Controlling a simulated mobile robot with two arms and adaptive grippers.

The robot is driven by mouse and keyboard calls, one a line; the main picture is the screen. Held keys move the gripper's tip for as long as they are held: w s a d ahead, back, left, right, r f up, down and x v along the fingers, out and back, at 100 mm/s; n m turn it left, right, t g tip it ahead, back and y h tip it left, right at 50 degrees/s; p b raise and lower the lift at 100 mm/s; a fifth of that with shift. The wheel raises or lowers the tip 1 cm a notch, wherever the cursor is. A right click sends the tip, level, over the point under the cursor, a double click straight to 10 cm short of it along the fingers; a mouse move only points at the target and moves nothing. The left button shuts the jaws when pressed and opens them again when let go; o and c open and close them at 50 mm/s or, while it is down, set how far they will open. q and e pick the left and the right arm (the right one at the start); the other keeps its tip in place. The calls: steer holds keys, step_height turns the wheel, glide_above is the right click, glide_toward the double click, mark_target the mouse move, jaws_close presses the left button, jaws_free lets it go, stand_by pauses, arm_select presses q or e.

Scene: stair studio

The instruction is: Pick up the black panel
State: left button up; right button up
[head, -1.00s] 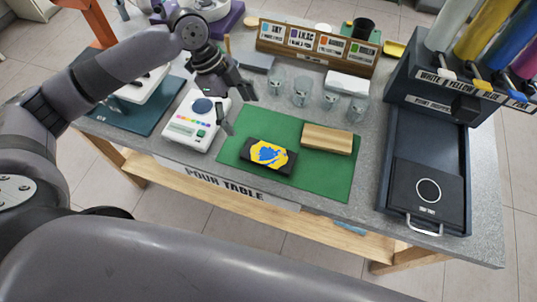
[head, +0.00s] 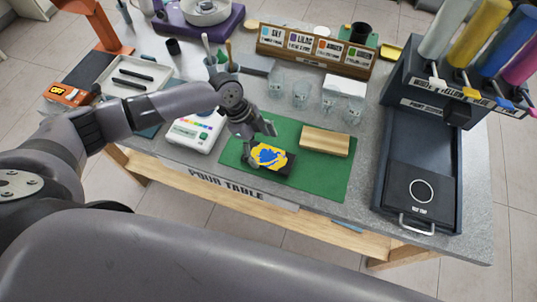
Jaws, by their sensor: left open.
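The black panel (head: 287,168) lies flat on the green mat (head: 320,186) on the table, with a yellow and blue painted patch on its top. My left gripper (head: 262,145) is open and sits just above the panel's left and far part. One finger shows beyond the panel's far edge, and the other is near its left end. I cannot tell whether the fingers touch it. My right gripper is not in view.
A wooden block (head: 325,141) lies on the mat behind the panel. A white scale (head: 194,134) stands left of the mat. Several clear cups (head: 301,95) stand behind it. A dark dispenser with a tray (head: 420,150) stands at the right.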

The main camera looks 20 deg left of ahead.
mark_target(269, 156)
arm_select(q)
steer(key=shift+p+x, duration=0.35)
steer(key=shift+x, duration=1.4)
steer(key=shift+d+r, duration=0.1)
steer(key=shift+d, duration=0.05)
steer(key=c, duration=1.3)
